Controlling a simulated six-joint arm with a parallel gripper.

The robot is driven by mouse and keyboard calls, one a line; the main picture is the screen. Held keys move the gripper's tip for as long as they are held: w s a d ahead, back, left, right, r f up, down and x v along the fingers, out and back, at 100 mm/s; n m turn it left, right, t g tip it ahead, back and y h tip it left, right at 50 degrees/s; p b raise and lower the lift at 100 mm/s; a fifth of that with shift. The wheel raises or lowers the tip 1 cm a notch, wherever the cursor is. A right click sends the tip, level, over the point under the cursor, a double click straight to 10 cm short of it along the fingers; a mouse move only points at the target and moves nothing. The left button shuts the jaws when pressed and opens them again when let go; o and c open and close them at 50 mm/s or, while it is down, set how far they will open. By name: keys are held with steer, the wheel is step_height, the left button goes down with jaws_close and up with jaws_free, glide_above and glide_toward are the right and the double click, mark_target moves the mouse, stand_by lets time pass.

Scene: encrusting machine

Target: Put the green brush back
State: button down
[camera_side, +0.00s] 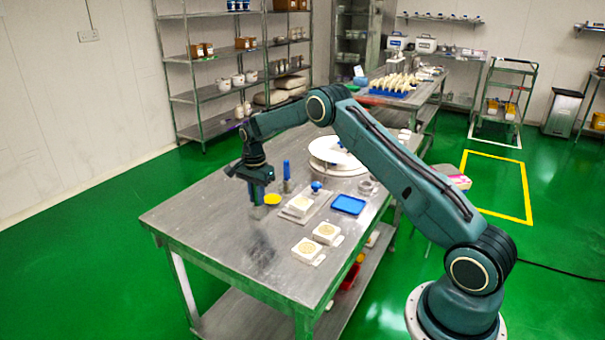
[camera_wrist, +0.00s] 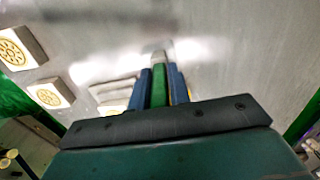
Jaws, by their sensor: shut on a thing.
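The green brush (camera_wrist: 158,88) is between the two blue fingers of my gripper (camera_wrist: 161,86) in the wrist view. Its pale tip (camera_wrist: 159,57) sticks out past the fingertips. In the side view my gripper (camera_side: 257,192) points down over the left part of the metal table (camera_side: 215,225). The brush is mostly hidden by the fingers there. A blue upright brush-like handle (camera_side: 286,169) stands in a small metal holder (camera_side: 287,186) to the right of my gripper. I cannot tell whether the green brush touches the table.
A yellow disc (camera_side: 272,200) lies just right of my gripper. White patterned moulds (camera_side: 308,250) lie nearer the front, with a blue tray (camera_side: 348,204) to their right. A large white round plate (camera_side: 336,154) is behind. The table's left part is clear.

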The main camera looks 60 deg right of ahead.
steer(key=shift+f, duration=0.1)
steer(key=c, duration=1.3)
jaws_free()
step_height(320, 180, up, 12)
steer(key=shift+f, duration=0.15)
steer(key=shift+r, duration=0.3)
